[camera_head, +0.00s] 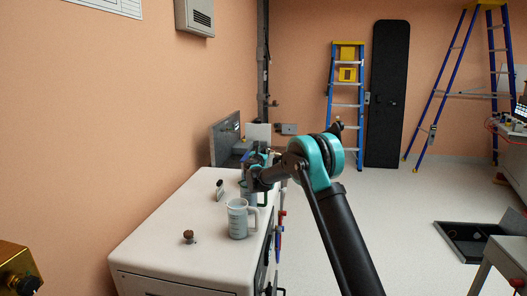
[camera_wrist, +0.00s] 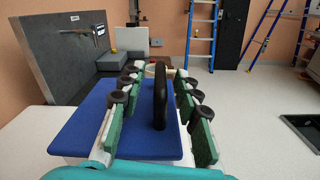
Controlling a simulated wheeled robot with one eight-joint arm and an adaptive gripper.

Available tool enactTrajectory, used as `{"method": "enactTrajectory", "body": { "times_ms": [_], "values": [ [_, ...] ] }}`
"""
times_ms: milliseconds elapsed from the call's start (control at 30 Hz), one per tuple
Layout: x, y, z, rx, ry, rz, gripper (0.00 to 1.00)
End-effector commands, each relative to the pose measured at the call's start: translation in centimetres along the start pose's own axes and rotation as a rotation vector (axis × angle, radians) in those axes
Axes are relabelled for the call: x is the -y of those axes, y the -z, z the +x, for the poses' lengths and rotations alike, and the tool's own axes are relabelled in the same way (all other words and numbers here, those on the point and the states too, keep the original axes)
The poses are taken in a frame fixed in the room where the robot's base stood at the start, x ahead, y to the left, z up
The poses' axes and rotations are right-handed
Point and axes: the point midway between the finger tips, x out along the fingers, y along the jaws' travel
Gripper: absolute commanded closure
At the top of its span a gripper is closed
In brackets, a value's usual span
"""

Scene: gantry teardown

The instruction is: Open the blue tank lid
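The blue tank lid (camera_wrist: 86,132) lies flat below my gripper in the wrist view, with a black upright handle (camera_wrist: 160,95) standing on it. My gripper (camera_wrist: 158,72) is open, with one green-padded finger on each side of the handle. Gaps show between the handle and both fingers, so it is not gripped. The lid looks flat and closed, but its far edge is partly hidden by the fingers. In the head view my gripper (camera_head: 262,166) is over the far part of the white counter, and the tank is mostly hidden behind my arm.
A translucent measuring jug (camera_head: 238,220) and a small brown knob-like object (camera_head: 188,237) stand on the white counter (camera_head: 165,235). A grey upright panel (camera_wrist: 70,50) stands left beyond the lid. Ladders (camera_head: 346,95) lean at the back wall.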

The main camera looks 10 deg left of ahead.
Motion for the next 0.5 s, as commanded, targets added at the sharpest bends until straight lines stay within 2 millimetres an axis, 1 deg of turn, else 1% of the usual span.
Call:
{"method": "enactTrajectory", "body": {
  "times_ms": [33, 100, 200, 333, 500],
  "values": [
    [0.0, 0.0, 0.8, 0.000, 0.001, 0.000, 0.68],
    [0.0, 0.0, 1.5, 0.000, 0.001, 0.000, 0.68],
    [0.0, 0.0, 2.2, 0.000, 0.000, 0.000, 0.68],
    [0.0, 0.0, 2.6, 0.000, 0.000, 0.000, 0.68],
    [0.0, 0.0, 2.6, 0.000, 0.000, 0.000, 0.68]
  ]
}}
